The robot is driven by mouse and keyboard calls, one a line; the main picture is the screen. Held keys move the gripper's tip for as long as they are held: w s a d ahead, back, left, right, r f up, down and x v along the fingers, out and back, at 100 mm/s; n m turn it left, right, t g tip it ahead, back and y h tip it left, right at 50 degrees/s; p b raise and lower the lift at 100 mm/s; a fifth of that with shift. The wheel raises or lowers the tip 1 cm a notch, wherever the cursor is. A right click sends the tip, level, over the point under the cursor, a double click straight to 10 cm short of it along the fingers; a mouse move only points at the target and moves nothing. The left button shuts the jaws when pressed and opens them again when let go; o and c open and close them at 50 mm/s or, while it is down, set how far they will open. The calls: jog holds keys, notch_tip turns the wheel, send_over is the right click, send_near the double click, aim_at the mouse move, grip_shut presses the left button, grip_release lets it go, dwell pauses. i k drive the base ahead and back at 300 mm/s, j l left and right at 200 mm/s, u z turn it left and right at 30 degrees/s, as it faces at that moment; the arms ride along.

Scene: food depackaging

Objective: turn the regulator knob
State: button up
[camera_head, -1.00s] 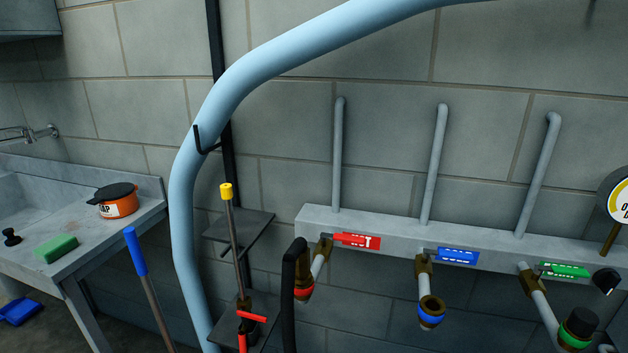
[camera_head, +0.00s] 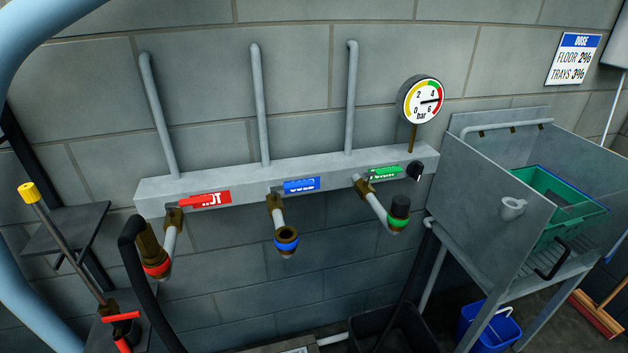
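The regulator knob (camera_head: 414,171) is a small black knob with a white mark, at the right end of the grey wall manifold (camera_head: 330,163). A round pressure gauge (camera_head: 421,102), marked in bar, stands on a brass stem just above it. Its needle points right, between the 4 and the 6. Three valves with red (camera_head: 205,199), blue (camera_head: 301,185) and green (camera_head: 385,172) labelled levers sit along the manifold to the left of the knob. My gripper is not in view.
A grey sink unit (camera_head: 480,190) with a green crate (camera_head: 562,215) stands to the right. A black hose (camera_head: 150,290) hangs from the red-ringed outlet. A light blue pipe (camera_head: 15,200) curves down the left edge. A blue bucket (camera_head: 492,325) and a broom (camera_head: 595,315) are on the floor at right.

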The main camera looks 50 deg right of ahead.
aim_at(415, 170)
jog(key=z, duration=1.3)
